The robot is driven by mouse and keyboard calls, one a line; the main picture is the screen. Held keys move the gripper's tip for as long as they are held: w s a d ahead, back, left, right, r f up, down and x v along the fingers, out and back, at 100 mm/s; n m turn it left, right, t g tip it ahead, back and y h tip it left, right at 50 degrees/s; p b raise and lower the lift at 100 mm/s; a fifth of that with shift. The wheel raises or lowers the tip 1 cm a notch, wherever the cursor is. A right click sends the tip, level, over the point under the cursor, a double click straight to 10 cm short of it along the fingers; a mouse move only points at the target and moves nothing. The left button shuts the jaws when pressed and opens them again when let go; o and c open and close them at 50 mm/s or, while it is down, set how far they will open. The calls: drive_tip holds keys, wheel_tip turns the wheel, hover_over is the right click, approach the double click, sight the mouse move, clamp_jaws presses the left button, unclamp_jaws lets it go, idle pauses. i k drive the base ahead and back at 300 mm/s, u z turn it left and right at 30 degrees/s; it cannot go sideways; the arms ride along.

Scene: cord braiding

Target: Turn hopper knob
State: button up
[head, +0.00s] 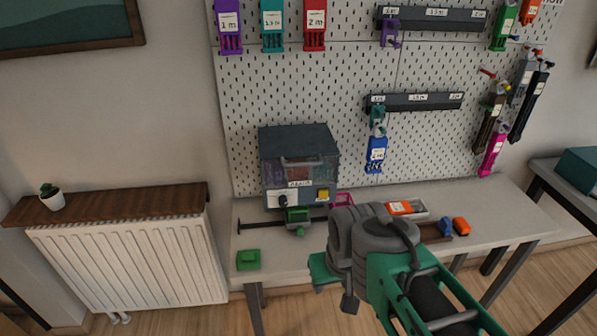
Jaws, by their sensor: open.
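The dark grey box machine (300,142) with a clear front window stands on the workbench against the pegboard. On its lower front are a round dark knob (283,200), a white label and a yellow square button (323,194). I take the dark round part as the hopper knob, but it is small in the picture. My gripper (333,283) is in front of the bench, below and right of the machine, well apart from the knob. It is open, and my arm partly hides its fingers.
A green block (248,260) lies at the bench's left front. A green part (297,215) sits on a dark rail under the machine. A tray (404,208) and small orange and blue items lie to the right. Coloured holders hang on the pegboard (360,75).

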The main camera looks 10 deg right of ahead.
sight(282, 200)
drive_tip(key=z, duration=0.05)
drive_tip(key=k, duration=1.1)
drive_tip(key=u, duration=0.8)
drive_tip(key=i, duration=0.8)
drive_tip(key=u, duration=0.3)
